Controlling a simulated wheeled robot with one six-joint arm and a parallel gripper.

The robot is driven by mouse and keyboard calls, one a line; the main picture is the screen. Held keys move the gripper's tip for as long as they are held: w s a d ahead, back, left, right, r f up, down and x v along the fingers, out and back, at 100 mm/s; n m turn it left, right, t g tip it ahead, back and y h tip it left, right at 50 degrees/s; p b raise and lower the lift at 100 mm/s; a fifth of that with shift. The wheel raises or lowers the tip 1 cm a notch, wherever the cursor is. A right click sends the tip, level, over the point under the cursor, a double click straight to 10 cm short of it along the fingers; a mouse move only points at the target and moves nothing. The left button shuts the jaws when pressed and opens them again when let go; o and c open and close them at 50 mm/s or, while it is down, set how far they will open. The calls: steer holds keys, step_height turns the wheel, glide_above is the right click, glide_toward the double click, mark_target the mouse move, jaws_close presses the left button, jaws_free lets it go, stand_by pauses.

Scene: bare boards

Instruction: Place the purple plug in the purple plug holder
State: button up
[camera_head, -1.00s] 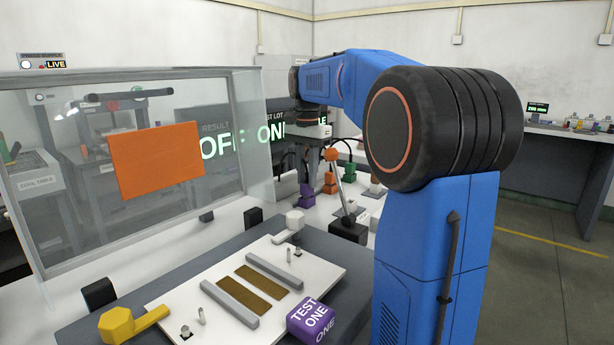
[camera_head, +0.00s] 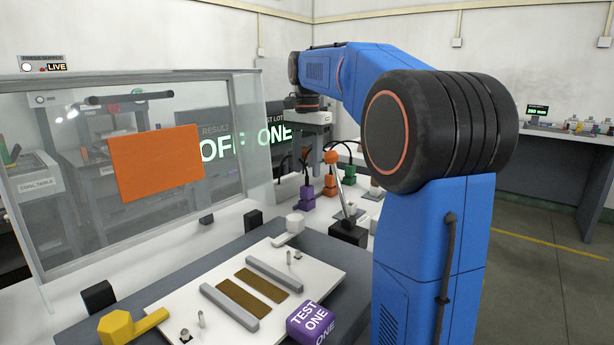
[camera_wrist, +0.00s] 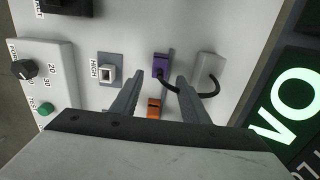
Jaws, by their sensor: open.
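The purple plug (camera_head: 307,190) stands upright on the back bench in the head view, with a dark cable at its top. It appears seated in the wider purple plug holder (camera_head: 306,204) below it. In the wrist view the purple plug and holder (camera_wrist: 161,63) show as one purple shape just beyond my fingertips, with a black cable curving right. I cannot make out the seam between them. My gripper (camera_wrist: 160,80) is open and empty, its two fingers apart on either side of the purple shape, not touching it. In the head view my fingers are hard to make out.
An orange plug and holder (camera_head: 330,187) and a green one (camera_head: 348,170) stand right of the purple one. A lever with an orange knob (camera_head: 330,157) rises from a black base (camera_head: 348,233) in front. A glass guard (camera_head: 120,170) stands left. A fixture board (camera_head: 245,290) lies nearest.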

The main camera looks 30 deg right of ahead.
steer(key=shift+r, duration=1.7)
